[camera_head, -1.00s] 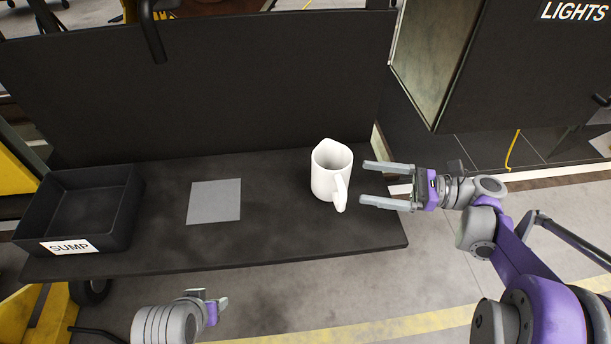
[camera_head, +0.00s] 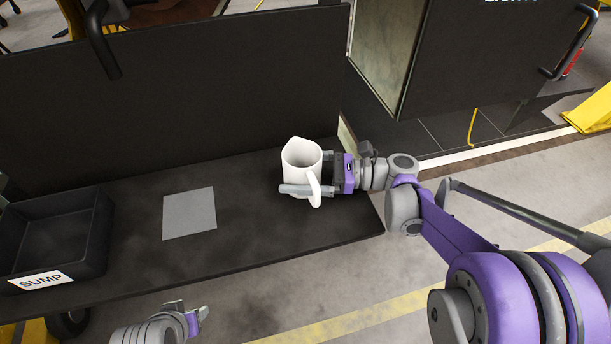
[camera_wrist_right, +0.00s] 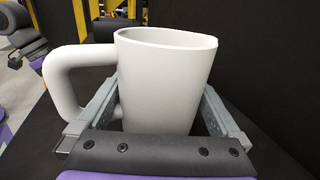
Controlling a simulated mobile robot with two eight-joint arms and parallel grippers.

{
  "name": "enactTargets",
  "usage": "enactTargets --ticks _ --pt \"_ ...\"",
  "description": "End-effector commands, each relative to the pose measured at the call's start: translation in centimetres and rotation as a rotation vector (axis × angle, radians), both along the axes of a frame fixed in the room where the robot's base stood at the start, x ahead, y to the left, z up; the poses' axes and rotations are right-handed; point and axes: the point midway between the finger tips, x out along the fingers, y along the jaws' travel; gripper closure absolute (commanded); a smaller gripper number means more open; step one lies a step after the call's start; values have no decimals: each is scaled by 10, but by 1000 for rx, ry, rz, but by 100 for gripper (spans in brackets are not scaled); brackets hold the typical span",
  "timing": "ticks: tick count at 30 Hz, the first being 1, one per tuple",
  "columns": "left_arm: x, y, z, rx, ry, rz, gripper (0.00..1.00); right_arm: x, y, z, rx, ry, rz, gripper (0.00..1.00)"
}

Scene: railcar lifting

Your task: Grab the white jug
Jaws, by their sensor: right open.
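The white jug (camera_head: 301,156) stands upright near the right end of the dark bench (camera_head: 260,222), with its handle towards the front. My right gripper (camera_head: 303,178) is open and reaches in from the right, with one finger in front of the jug and the other hidden behind it. In the right wrist view the jug (camera_wrist_right: 165,85) stands between the two open fingers of the right gripper (camera_wrist_right: 160,118), and its handle passes over the left finger. I cannot tell whether the fingers touch it. My left gripper (camera_head: 195,318) is partly seen at the bottom of the head view.
A black bin (camera_head: 92,240) labelled SUMP stands at the bench's left end. A grey square plate (camera_head: 189,213) lies flat between bin and jug. A dark upright panel (camera_head: 190,90) rises behind the bench. The bench top around the plate is clear.

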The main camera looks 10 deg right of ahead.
Motion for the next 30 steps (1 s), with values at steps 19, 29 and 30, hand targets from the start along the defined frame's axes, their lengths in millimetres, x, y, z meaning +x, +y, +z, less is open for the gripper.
enactTargets --ticks 19,29,30 --pt "0 0 1 0 0 0 50 2 8 0 0 0 0 56" --pt "0 0 1 0 0 0 50 2 8 3 0 0 0 68" --pt "0 0 2 0 -1 0 50 2 8 6 0 0 0 68"
